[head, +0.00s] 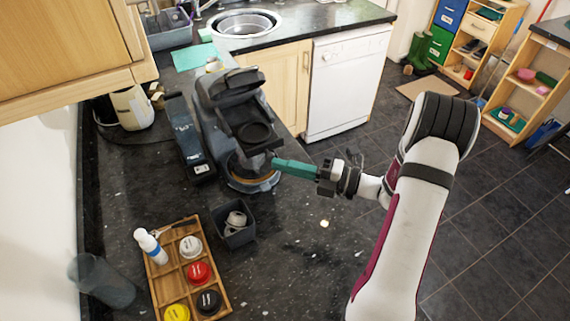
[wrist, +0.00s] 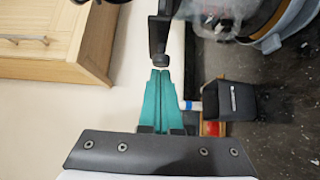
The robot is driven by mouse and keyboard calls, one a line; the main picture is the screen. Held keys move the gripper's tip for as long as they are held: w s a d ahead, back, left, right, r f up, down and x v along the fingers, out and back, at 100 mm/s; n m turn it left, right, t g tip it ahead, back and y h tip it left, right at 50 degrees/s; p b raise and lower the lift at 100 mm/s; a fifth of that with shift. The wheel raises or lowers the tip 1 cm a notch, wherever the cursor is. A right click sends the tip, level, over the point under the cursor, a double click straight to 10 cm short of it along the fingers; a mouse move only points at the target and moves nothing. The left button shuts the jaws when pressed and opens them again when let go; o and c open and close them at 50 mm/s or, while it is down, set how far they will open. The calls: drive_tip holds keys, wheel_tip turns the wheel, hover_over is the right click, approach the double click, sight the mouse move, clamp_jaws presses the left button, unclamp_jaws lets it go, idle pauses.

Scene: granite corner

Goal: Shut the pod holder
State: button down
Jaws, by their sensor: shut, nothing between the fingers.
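The dark coffee machine (head: 212,112) stands on the granite counter. Its pod holder (head: 256,134), a dark part with a round recess, sticks out at the front below the machine's raised top part (head: 240,88). My gripper (head: 275,164) has green fingers, shut and empty, pointing left just in front of and below the pod holder's front edge. I cannot tell whether they touch it. In the wrist view the fingertips (wrist: 160,72) lie close to the end of a dark bar-like part (wrist: 158,40), probably of the machine.
A dark bin (head: 236,236) stands in front of the machine; it also shows in the wrist view (wrist: 231,101). The counter's right front is mostly clear.

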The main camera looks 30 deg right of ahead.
sight(281, 145)
drive_tip(key=w, duration=0.8)
idle(0.4)
